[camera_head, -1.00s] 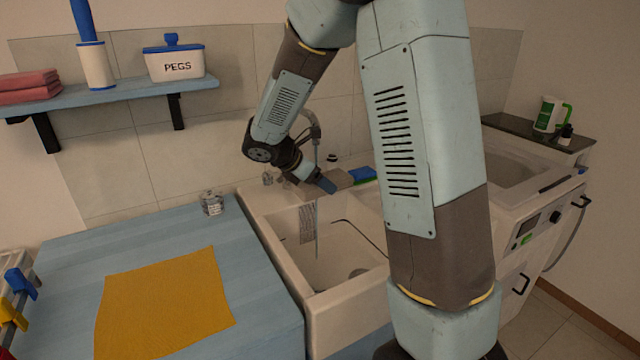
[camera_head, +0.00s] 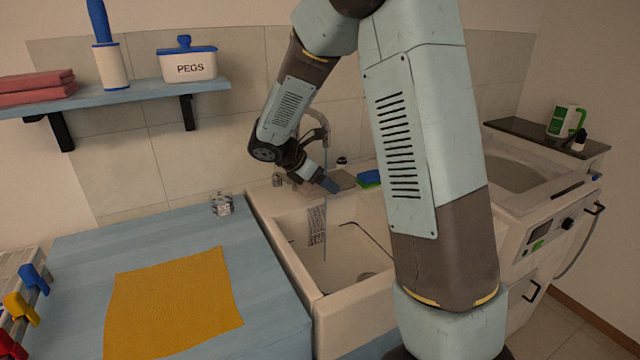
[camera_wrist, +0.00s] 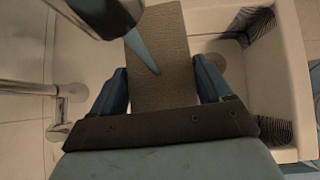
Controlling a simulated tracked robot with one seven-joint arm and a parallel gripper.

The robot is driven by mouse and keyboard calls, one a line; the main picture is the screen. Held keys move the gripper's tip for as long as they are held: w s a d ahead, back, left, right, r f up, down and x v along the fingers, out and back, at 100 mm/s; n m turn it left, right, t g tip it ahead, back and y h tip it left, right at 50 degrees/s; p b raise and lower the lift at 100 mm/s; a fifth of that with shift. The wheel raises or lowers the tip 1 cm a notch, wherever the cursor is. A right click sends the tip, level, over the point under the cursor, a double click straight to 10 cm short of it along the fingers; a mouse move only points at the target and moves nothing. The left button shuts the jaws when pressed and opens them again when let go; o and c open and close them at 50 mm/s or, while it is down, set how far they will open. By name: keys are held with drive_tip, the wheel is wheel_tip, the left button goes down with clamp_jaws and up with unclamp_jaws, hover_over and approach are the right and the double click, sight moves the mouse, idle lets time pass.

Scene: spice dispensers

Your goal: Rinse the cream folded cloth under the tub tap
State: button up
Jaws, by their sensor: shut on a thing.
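My gripper (camera_wrist: 163,80) is shut on the folded cloth (camera_wrist: 165,35), which looks brownish-grey in the wrist view and sticks out flat beyond the two blue fingers. In the head view my gripper (camera_head: 328,184) is low over the back of the white tub (camera_head: 287,243), with the cloth (camera_head: 344,179) at its tip. The tap (camera_head: 318,120) arches above it. A thin stream (camera_head: 325,235) runs down into the tub. In the wrist view, a bluish stream (camera_wrist: 142,52) from the spout ends over the cloth.
A blue and green sponge (camera_head: 369,178) lies on the tub's back ledge. Dark striped patches (camera_head: 317,225) show inside the tub. A yellow cloth (camera_head: 175,300) lies on the blue counter, with a glass jar (camera_head: 221,204) behind. A washing machine (camera_head: 545,235) stands right.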

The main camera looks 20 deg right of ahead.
drive_tip(key=shift+s, duration=0.1)
drive_tip(key=s+d, duration=0.2)
drive_tip(key=s, duration=0.5)
drive_tip(key=shift+s+d, duration=0.2)
drive_tip(key=shift+d, duration=0.15)
idle(0.4)
idle(1.1)
drive_tip(key=s+d+r, duration=0.1)
drive_tip(key=s+r, duration=0.3)
drive_tip(key=shift+s+d, duration=0.35)
idle(0.9)
